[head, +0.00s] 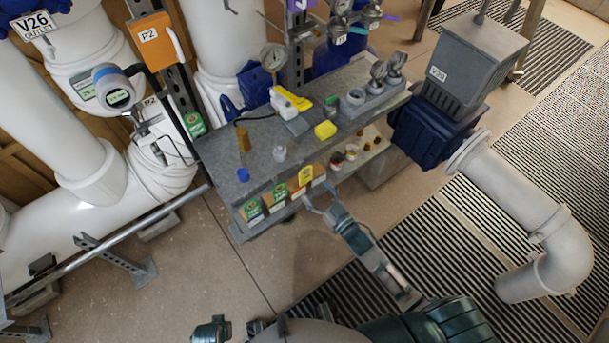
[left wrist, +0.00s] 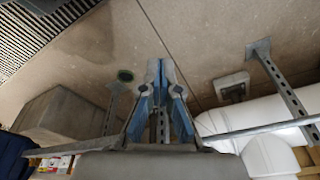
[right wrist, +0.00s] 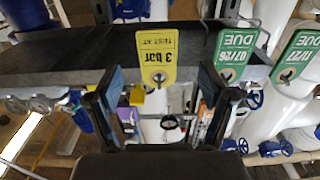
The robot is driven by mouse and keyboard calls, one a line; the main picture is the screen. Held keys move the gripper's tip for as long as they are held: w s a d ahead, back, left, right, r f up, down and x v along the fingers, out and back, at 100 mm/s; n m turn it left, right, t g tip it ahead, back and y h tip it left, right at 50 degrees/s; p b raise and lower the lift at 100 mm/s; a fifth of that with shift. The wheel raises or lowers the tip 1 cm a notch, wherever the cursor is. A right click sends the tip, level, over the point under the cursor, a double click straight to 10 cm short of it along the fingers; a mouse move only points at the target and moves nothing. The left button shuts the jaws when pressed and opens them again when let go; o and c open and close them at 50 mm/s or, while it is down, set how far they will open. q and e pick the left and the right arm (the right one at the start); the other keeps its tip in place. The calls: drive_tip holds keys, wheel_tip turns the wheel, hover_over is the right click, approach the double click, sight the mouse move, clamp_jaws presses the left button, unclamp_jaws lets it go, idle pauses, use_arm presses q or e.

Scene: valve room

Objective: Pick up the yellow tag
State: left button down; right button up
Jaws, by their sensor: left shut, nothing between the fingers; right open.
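The yellow tag (head: 305,176) hangs on the front edge of the grey bench, to the right of two green tags (head: 253,208). In the right wrist view the yellow tag (right wrist: 157,50) reads "3 bar TEST AT" upside down and has a hole at one end. My right gripper (head: 317,197) is open just in front of and below the tag. In the right wrist view its fingers (right wrist: 162,80) stand apart on either side of the tag's holed end, with no visible contact. My left gripper (left wrist: 160,75) is shut and empty above the floor.
The grey bench top (head: 225,158) carries a yellow block (head: 325,130), a blue cap (head: 243,175) and other small parts. A lower shelf with small fittings lies right of the tag.

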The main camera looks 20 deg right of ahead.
sight(306, 177)
drive_tip(key=shift+w+a, duration=0.2)
drive_tip(key=shift+w, duration=0.5)
drive_tip(key=w, duration=0.3)
drive_tip(key=w+a+r, duration=0.1)
drive_tip(key=shift+w+a+b, duration=0.1)
drive_tip(key=shift+w+b, duration=0.05)
drive_tip(key=shift+b, duration=0.15)
drive_tip(key=shift+w+a, duration=0.2)
drive_tip(key=shift+w, duration=0.15)
drive_tip(key=shift+r, duration=0.1)
drive_tip(key=shift+c, duration=0.5)
use_arm(q)
drive_tip(key=shift+s+r, duration=0.25)
drive_tip(key=shift+r, duration=0.7)
use_arm(e)
drive_tip(key=c, duration=0.8)
